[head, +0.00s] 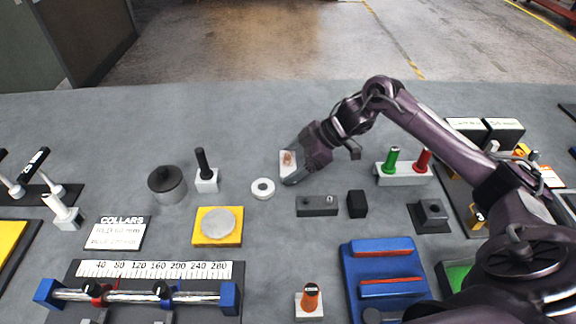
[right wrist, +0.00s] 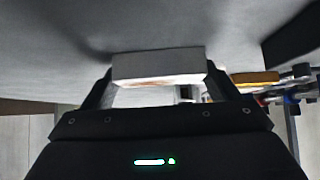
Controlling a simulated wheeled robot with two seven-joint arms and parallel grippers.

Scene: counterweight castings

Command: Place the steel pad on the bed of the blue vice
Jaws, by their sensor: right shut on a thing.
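The blue vice (head: 384,275) stands at the front, right of centre, with two red strips across it and a bare blue bed between them. My right gripper (head: 291,166) is beyond it, to the left, over the grey table. It is shut on a pale flat-sided block with a brownish patch, which looks like the steel pad (head: 286,158). In the right wrist view the pad (right wrist: 158,66) lies across between the two fingers. I cannot tell whether it touches the table. My left gripper is not in view.
An orange-handled piece (head: 309,299) stands left of the vice. Green and red handles (head: 404,172) stand in a rack behind. The table's back left is clear.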

